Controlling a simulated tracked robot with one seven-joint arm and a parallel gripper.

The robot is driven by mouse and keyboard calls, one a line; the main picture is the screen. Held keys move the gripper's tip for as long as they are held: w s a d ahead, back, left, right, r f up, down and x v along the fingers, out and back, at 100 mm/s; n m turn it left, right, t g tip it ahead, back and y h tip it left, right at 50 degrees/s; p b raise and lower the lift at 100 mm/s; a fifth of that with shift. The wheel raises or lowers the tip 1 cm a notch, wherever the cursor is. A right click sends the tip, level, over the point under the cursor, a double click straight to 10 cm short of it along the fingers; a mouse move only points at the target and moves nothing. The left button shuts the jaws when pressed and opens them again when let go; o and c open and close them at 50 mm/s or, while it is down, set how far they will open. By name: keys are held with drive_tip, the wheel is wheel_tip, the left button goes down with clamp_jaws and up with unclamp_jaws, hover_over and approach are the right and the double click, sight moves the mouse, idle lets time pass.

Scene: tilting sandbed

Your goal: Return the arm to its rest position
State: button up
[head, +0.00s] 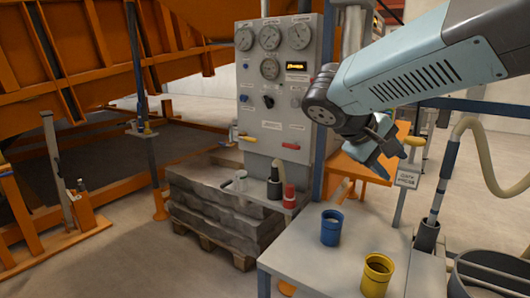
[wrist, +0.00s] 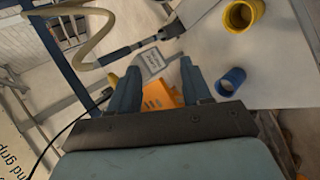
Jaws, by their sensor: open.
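My gripper (head: 381,158) hangs from my arm at the upper right of the head view, in the air above the back of the grey table. In the wrist view its two fingers (wrist: 160,90) are apart with nothing between them. A blue cup (head: 331,228) and a yellow cup (head: 376,276) stand on the table, below the gripper. In the wrist view the blue cup (wrist: 230,81) and the yellow cup (wrist: 242,15) are right of the fingers.
A grey gauge panel (head: 275,90) stands left of my arm. A small sign (head: 407,179) and a hose (head: 478,150) are to the right. A stack of sacks on a pallet (head: 220,215) lies below the panel.

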drive_tip(key=s+a+f+m+t+y, duration=0.2)
drive_tip(key=s+f+m+y, duration=0.2)
drive_tip(key=s+y, duration=0.5)
drive_tip(key=shift+s+a+f+t, duration=0.15)
drive_tip(key=shift+s+f+t, duration=0.15)
drive_tip(key=shift+f, duration=0.05)
